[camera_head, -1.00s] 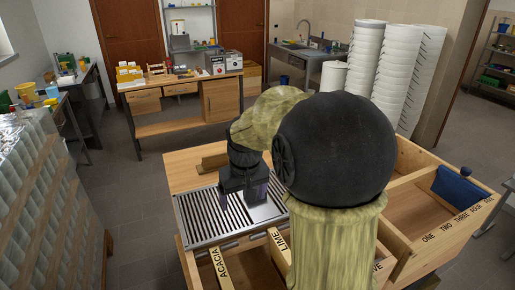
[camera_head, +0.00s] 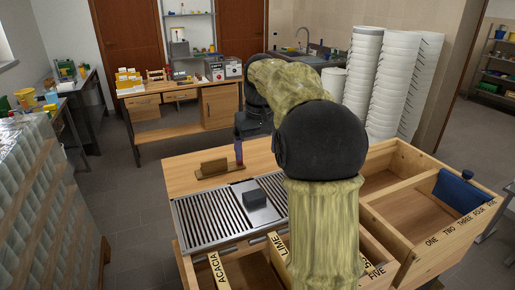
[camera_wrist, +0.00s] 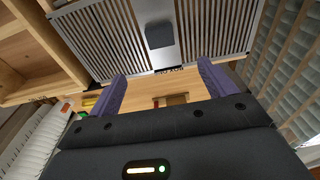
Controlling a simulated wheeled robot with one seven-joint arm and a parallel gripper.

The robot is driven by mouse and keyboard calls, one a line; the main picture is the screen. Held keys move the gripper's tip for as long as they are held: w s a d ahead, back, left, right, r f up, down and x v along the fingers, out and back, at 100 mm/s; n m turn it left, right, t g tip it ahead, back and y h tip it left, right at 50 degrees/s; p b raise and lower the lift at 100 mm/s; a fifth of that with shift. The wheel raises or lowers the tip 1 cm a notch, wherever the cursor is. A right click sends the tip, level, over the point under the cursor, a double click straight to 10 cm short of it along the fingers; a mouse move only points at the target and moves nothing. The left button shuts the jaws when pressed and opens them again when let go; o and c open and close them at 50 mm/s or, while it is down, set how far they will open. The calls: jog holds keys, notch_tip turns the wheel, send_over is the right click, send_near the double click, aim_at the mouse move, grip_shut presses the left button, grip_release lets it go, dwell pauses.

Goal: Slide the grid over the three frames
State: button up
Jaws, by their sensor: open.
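The grid (camera_head: 215,217) is a flat metal rack of slats with a plain middle plate and a dark block handle (camera_head: 255,199). It lies at the wooden box's left part, beside labelled wooden frames: ACACIA (camera_head: 220,270), LIME (camera_head: 277,250) and another partly hidden behind my arm. The frames' tops are partly in view at the grid's near edge. My gripper (camera_head: 239,160) is raised beyond the grid, with purple fingers apart and nothing between them. In the wrist view my gripper (camera_wrist: 162,72) is open, and the grid (camera_wrist: 100,38) and its handle (camera_wrist: 159,35) lie beyond the fingertips.
Open wooden compartments (camera_head: 415,215) with a blue item (camera_head: 460,190) lie right. Stacked white tubs (camera_head: 390,90) stand behind. A wrapped stack (camera_head: 40,200) is at left.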

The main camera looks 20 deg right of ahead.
aim_at(254, 195)
jog(key=shift+f, duration=0.15)
jog(key=f, duration=0.5)
jog(key=w+f, duration=0.1)
jog(key=f, duration=0.5)
jog(key=w+f, duration=0.1)
jog(key=f, duration=0.5)
jog(key=c, duration=1.4)
jog(key=shift+s+b, duration=1.3)
jog(key=shift+s, duration=4.35)
jog(key=shift+s+b, duration=0.45)
jog(key=shift+s, duration=5.35)
